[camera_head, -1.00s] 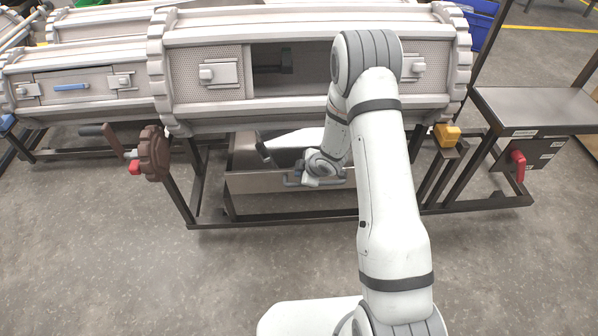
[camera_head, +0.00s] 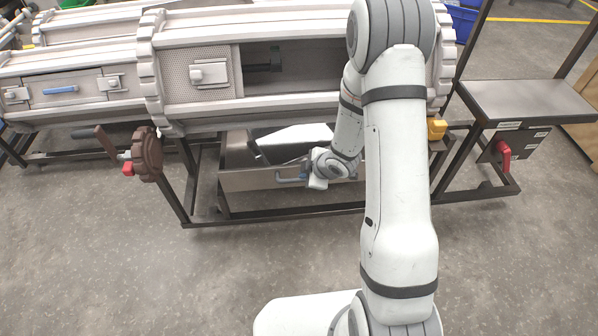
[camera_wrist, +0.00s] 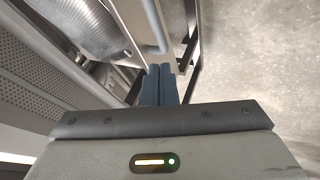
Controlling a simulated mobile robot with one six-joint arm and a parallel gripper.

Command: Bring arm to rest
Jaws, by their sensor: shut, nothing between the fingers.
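My gripper (camera_wrist: 160,70) shows its two blue fingers side by side and closed, with nothing between them, in the wrist view. In the head view my arm bends down in front of the near plating barrel (camera_head: 190,105), and its wrist end is by the front of the metal drawer (camera_head: 245,181) under that barrel. The fingertips are hard to make out there. In the wrist view a grey bar handle (camera_wrist: 153,28) lies beyond the fingertips; I cannot tell whether they touch. The barrel's opening (camera_head: 300,68) is partly hidden by my arm.
A brown handwheel (camera_head: 148,154) stands left of the drawer. A yellow block (camera_head: 436,129) and a side table (camera_head: 530,102) with a red switch (camera_head: 503,154) are at the right. A second barrel (camera_head: 60,88) is at the left. The near floor is clear.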

